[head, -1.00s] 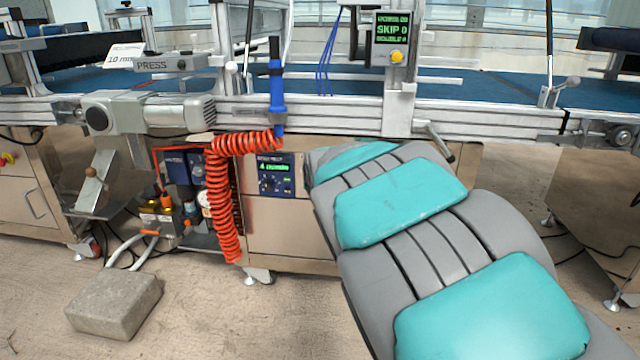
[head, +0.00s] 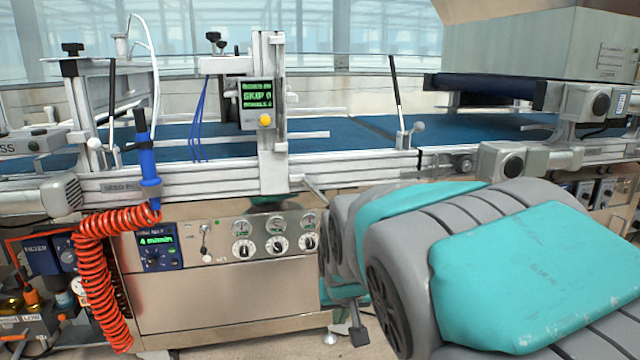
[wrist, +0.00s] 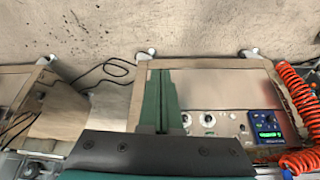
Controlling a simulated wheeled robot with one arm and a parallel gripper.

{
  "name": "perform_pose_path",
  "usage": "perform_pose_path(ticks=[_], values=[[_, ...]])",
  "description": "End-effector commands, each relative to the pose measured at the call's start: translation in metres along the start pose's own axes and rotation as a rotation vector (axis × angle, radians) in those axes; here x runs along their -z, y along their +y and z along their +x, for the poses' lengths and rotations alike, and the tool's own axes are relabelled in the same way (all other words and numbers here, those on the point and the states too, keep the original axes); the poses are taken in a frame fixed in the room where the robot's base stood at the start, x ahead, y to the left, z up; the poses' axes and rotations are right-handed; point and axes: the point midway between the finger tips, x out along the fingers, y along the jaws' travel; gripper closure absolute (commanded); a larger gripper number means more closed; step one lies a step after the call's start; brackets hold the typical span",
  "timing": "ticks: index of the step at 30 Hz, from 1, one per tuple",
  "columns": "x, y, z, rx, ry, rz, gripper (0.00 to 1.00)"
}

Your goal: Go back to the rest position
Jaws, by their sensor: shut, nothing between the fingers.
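My gripper (wrist: 161,75) shows in the wrist view as two green fingers lying side by side, shut and empty. They are in front of the steel cabinet (wrist: 225,87) with its dials and blue control box (wrist: 266,127). That view shows the floor at its top. In the head view my grey and teal arm fills the lower right and hides part of the machine; I cannot clearly make out the fingers there.
The machine's rail (head: 220,187) and blue belt (head: 350,127) run across the head view. A display (head: 257,93) reads SKIP 0. An orange coiled hose (head: 85,270) hangs at left under a blue handle (head: 147,165). Bare floor (wrist: 150,25) lies beyond the cabinet.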

Motion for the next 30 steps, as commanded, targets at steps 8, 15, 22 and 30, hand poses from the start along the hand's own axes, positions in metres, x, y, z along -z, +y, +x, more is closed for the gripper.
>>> perform_pose_path(ticks=[8, 15, 22, 30], values=[[-0.163, 0.077, -0.062, -0.030, -0.348, 0.072, 1.00], [-0.266, 0.091, -0.101, -0.014, -0.563, 0.081, 1.00], [-0.288, 0.092, -0.109, -0.010, -0.609, 0.078, 1.00], [-0.287, 0.092, -0.109, -0.010, -0.608, 0.078, 1.00]])
